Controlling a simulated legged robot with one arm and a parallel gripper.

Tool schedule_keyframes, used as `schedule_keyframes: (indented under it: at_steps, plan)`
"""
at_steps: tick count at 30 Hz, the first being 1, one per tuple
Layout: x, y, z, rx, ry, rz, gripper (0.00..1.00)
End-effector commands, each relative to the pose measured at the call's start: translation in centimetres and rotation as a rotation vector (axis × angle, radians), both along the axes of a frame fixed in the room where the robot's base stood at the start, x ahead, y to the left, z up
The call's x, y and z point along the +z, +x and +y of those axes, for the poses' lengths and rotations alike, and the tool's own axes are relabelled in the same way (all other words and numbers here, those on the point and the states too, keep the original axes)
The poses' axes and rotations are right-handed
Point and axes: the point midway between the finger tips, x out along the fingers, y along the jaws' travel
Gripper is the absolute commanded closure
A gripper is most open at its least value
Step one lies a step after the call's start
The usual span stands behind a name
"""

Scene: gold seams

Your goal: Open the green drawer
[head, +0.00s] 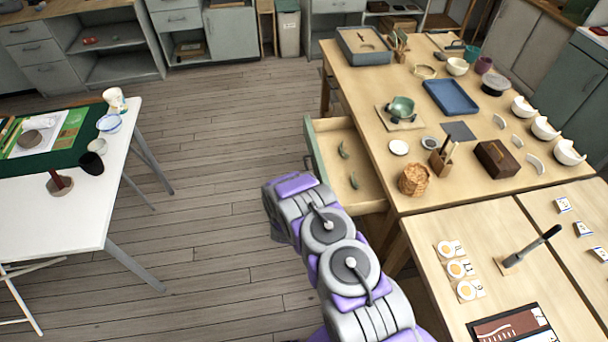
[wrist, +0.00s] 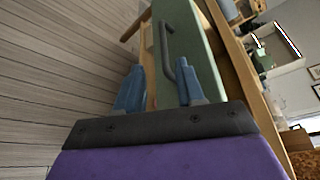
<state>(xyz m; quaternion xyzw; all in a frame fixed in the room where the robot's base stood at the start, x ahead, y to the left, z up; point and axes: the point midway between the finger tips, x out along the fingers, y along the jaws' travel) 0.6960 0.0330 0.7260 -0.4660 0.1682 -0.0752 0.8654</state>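The green drawer (head: 312,148) stands pulled out from the left side of the wooden table in the head view. No grip on the handle shows. In the head view my arm hides the gripper fingers.
The wooden table (head: 385,85) carries bowls, a blue tray (head: 450,97) and a wooden box (head: 497,159). A second table (head: 425,225) stands in front. A white table (head: 30,220) is at the left. Plank floor (head: 220,150) lies clear between them.

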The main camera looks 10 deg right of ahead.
Motion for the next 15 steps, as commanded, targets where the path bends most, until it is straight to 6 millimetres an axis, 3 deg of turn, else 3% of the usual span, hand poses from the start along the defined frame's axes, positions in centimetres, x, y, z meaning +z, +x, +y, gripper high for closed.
schedule_keyframes:
  at_steps: [9,15]
  plan:
    - [1.6,-6.0,2.0,0.003,-0.002,0.001,0.62]
    - [1.8,-8.0,2.6,0.002,0.000,0.003,0.62]
